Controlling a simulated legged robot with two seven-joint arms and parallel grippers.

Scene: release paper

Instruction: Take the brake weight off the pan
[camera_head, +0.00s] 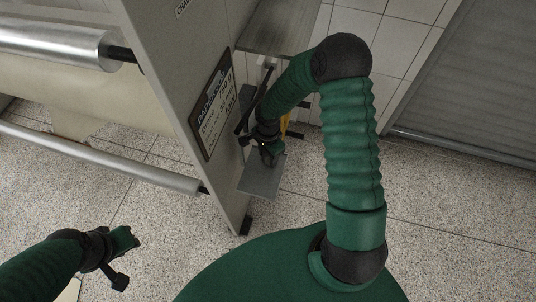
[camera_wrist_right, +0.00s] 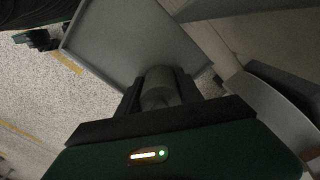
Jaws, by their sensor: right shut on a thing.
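The pan (camera_head: 262,180) is a flat grey plate low on the side of the machine. In the right wrist view the pan (camera_wrist_right: 110,38) fills the upper middle, with a raised rim. My right gripper (camera_head: 268,152) is over the pan. In the right wrist view its fingers are shut on a grey cylindrical weight (camera_wrist_right: 158,85). Whether the weight touches the pan I cannot tell. In the head view the weight is hidden by my gripper. My left gripper (camera_head: 124,258) is at the lower left, away from the pan; its finger opening is unclear.
The machine's side panel (camera_head: 190,80) with a dark sign (camera_head: 213,105) stands left of the pan. Metal rollers (camera_head: 60,42) with pale paper extend left. A grey shelf (camera_head: 277,30) is above the pan. Speckled floor (camera_head: 440,190) is clear at right, before a shutter (camera_head: 480,80).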

